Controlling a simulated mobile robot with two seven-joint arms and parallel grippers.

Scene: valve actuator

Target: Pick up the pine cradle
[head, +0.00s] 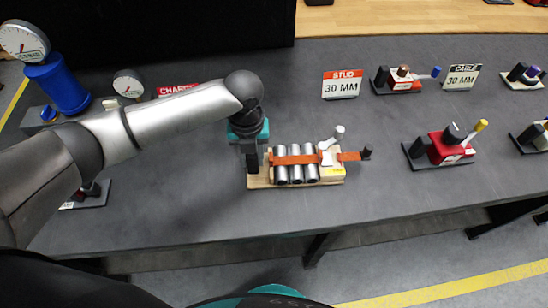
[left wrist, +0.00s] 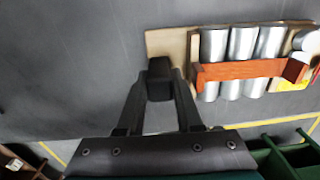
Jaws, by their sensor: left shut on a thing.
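The pine cradle (head: 335,180) is a pale wooden base on the grey table, carrying several silver cylinders under an orange-red strap. A white-knobbed lever and a yellow label are at its right end. My left gripper (head: 252,163) is at the cradle's left end, pointing down. In the left wrist view, the left gripper (left wrist: 160,78) is shut on a black upright block at the end of the cradle (left wrist: 163,42). The cradle's base appears to rest on the table or very close to it. My right gripper is in neither view.
A red valve unit (head: 450,148) sits to the right, with more units beyond. A blue gauge assembly (head: 60,85) is at the left. The table's front edge is just below the cradle.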

